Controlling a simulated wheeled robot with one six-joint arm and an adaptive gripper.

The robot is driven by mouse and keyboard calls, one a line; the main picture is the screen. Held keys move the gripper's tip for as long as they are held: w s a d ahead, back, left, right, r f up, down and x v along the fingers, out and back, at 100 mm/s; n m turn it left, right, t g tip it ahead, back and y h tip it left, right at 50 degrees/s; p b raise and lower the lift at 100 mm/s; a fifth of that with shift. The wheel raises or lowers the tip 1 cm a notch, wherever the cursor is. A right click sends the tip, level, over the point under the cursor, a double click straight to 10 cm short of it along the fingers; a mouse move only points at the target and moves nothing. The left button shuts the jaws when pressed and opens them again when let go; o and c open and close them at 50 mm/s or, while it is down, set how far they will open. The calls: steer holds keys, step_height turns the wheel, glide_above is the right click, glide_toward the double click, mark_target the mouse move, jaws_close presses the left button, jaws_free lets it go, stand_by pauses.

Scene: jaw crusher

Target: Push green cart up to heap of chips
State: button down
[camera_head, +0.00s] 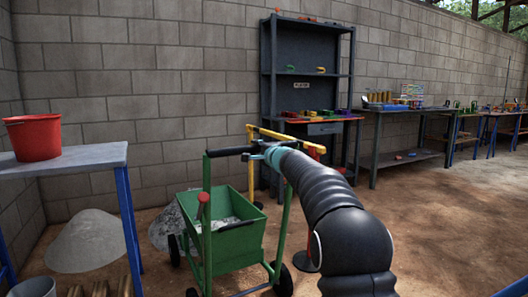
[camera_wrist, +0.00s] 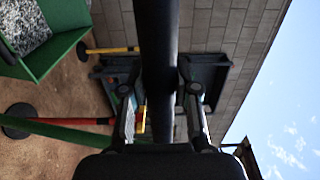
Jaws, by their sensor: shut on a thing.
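The green cart (camera_head: 235,245) stands on the dirt floor ahead of me, with grey-white chips in its tray. Its tray also shows at the upper left of the wrist view (camera_wrist: 62,52). My gripper (camera_head: 272,149) is shut on the cart's black handle bar (camera_head: 228,152). In the wrist view the bar (camera_wrist: 160,45) runs between the two fingers of my gripper (camera_wrist: 160,92). A dark grey, speckled heap (camera_head: 162,231) lies just left of the cart, partly hidden by it. A smoother, light grey heap (camera_head: 85,243) lies farther left.
A grey table (camera_head: 75,158) with a red bucket (camera_head: 33,137) stands at the left. A dark shelf bench (camera_head: 308,85) and yellow and red bars stand behind the cart. Workbenches (camera_head: 410,110) line the block wall at right. Open dirt floor (camera_head: 455,210) lies at right.

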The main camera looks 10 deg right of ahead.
steer(key=shift+w+d+f, duration=0.1)
steer(key=shift+d+f, duration=0.05)
steer(key=shift+f, duration=0.1)
steer(key=c, duration=0.8)
jaws_free()
steer(key=shift+a+r, duration=0.2)
steer(key=shift+a, duration=0.15)
